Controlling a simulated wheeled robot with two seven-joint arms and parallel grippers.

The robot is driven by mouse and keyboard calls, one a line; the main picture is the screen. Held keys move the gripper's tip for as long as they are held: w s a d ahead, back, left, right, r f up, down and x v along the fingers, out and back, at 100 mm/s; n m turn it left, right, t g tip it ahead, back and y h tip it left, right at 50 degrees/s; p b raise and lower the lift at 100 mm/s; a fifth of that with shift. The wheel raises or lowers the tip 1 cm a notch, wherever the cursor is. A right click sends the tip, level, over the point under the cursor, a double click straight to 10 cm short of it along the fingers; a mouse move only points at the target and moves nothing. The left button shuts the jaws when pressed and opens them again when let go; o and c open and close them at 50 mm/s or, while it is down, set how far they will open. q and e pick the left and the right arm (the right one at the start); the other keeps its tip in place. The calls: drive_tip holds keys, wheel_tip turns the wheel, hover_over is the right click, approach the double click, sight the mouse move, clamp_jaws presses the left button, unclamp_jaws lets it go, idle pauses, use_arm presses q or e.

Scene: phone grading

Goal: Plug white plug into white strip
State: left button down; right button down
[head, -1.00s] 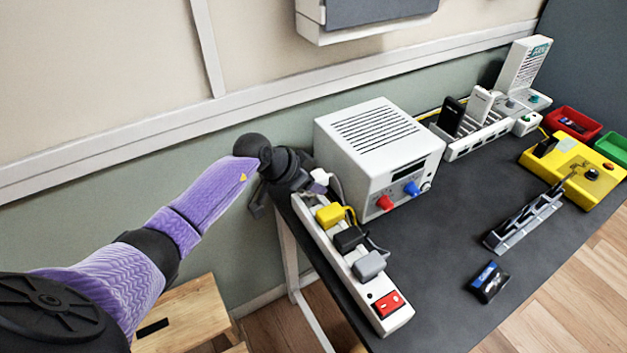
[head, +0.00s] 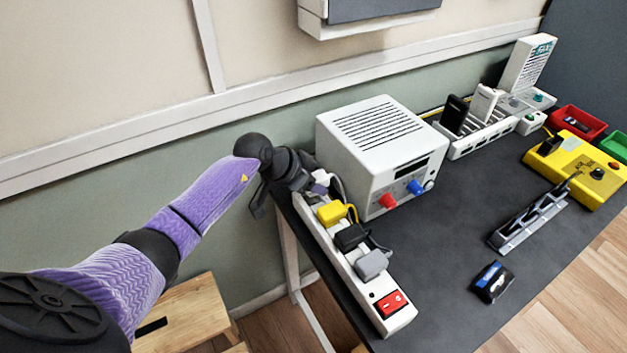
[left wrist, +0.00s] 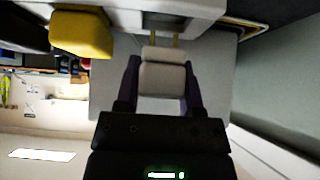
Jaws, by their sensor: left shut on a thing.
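The white strip (head: 403,322) lies along the table's left edge and crosses the top of the left wrist view (left wrist: 190,8). My left gripper (head: 318,184) is at the strip's far end, shut on the white plug. In the left wrist view the gripper (left wrist: 162,88) has one finger on each side of the white plug (left wrist: 162,75). The plug's two brass prongs point at the strip, and a gap shows between plug body and strip. I cannot tell whether the prong tips enter the sockets. In the head view the gripper mostly hides the plug. My right gripper is not in view.
A yellow plug (head: 331,213), a black plug (head: 350,238) and a grey plug (head: 370,265) sit in the strip, before its red switch (head: 391,303). A white power supply (head: 382,150) stands close to the right. The dark table (head: 440,240) is clear in the middle.

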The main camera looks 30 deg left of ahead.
use_arm(q)
drive_tip(key=shift+f, duration=0.2)
drive_tip(key=shift+f, duration=0.45)
drive_tip(key=shift+f, duration=0.25)
idle(0.3)
drive_tip(key=shift+f+b, duration=0.2)
drive_tip(key=shift+b, duration=0.1)
drive_tip(key=shift+s+f, duration=0.15)
drive_tip(key=shift+f, duration=0.05)
